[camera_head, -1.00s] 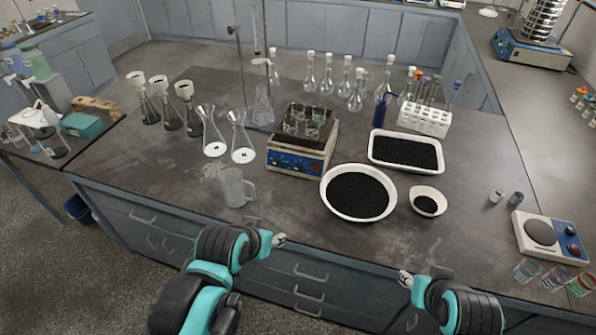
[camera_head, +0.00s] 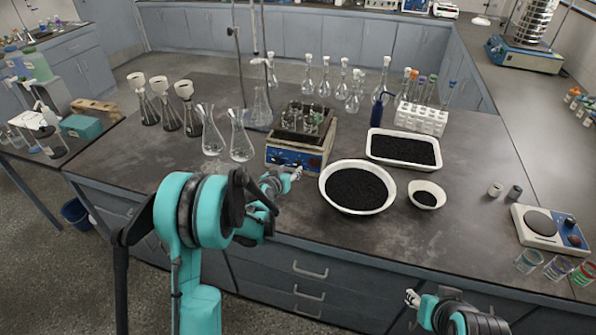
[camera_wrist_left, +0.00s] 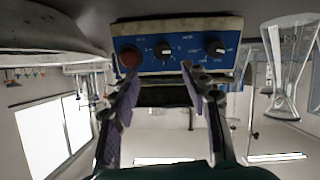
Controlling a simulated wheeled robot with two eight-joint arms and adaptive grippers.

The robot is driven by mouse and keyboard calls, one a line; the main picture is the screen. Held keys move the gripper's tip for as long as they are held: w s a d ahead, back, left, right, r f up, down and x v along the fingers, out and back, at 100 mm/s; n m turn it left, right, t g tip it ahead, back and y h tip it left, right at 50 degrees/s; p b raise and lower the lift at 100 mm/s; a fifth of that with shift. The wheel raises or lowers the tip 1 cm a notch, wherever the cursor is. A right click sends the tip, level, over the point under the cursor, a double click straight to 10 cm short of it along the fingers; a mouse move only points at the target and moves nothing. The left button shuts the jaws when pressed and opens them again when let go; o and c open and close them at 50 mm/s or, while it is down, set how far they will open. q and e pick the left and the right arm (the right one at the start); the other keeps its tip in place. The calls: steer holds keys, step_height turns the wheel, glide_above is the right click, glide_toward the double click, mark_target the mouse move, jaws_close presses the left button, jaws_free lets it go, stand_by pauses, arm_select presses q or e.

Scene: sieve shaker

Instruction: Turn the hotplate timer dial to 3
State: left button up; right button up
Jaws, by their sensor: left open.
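The central hotplate (camera_head: 296,157) has a blue front panel and carries glass beakers on its dark top. In the left wrist view its panel (camera_wrist_left: 178,62) appears upside down, with a red knob (camera_wrist_left: 130,57) and two black dials, a middle one (camera_wrist_left: 164,50) and a right one (camera_wrist_left: 214,48). The markings are too small to read. My left gripper (camera_head: 292,174) is just in front of the panel. In the left wrist view it (camera_wrist_left: 165,88) is open and empty, fingers pointing at the panel, apart from the dials. My right gripper (camera_head: 412,298) is low at the bench's front edge; its fingers are unclear.
A white bowl of black grains (camera_head: 357,187) stands right of the hotplate, with a white tray (camera_head: 404,150) behind. Flasks (camera_head: 240,140) stand to the left. A smaller white device with a blue panel (camera_head: 549,229) is at far right.

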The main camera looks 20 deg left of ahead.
mark_target(297, 165)
arm_select(q)
steer(key=shift+w+a+f, duration=0.2)
steer(key=shift+w+f, duration=0.25)
steer(key=shift+f, duration=0.3)
steer(key=b+x, duration=0.2)
steer(key=x, duration=0.4)
steer(key=shift+w+f, duration=0.25)
steer(key=shift+w, duration=0.45)
jaws_close()
